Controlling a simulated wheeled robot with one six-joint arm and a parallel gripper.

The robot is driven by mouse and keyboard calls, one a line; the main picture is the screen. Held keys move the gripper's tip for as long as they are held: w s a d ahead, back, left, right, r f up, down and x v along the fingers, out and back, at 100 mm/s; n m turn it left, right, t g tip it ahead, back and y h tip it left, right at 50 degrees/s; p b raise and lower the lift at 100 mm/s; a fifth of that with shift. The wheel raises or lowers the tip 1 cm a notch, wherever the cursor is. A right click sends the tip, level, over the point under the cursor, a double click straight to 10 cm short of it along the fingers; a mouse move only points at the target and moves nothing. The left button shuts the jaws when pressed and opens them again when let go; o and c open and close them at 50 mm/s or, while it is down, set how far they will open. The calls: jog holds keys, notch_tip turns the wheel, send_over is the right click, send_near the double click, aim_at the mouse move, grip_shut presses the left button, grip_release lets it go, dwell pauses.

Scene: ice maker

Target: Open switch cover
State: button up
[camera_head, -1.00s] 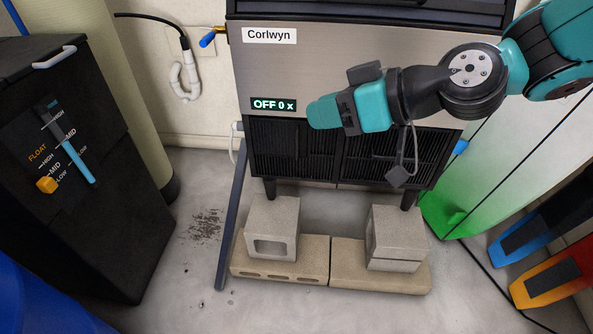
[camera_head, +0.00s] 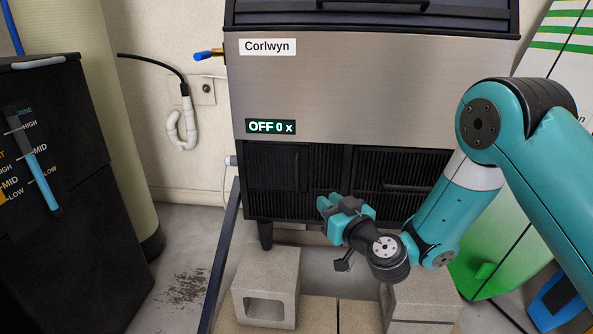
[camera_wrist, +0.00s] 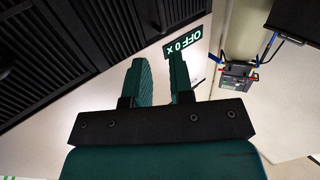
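The ice maker (camera_head: 350,90) stands upright with a steel front and a lit display (camera_head: 270,127) reading "OFF 0 x". Below the display is a black lower front with a smoother panel (camera_head: 278,165) at left and slatted vents (camera_head: 400,178) at right. I cannot tell for certain which part is the switch cover. My gripper (camera_head: 327,215) is in front of the lower edge of this black front, right of the smoother panel. In the wrist view my gripper (camera_wrist: 160,65) has its two teal fingers apart with nothing between them. The display (camera_wrist: 174,46) appears turned beyond them.
A black cabinet (camera_head: 85,200) with a blue-handled slider is farther left, and a green-striped board (camera_head: 490,265) stands at right. Floor between cabinet and bar is clear.

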jog(key=p, duration=0.6)
send_near(297, 173)
jog(key=w, duration=0.1)
jog(key=x, duration=0.4)
jog(key=b+x, duration=0.1)
jog(key=x, duration=0.3)
jog(key=shift+w+a+f, duration=0.2)
jog(key=shift+a, duration=0.2)
jog(key=shift+w+a+r, duration=0.1)
jog(key=shift+w+a, duration=0.15)
jog(key=shift+w, duration=0.2)
grip_shut()
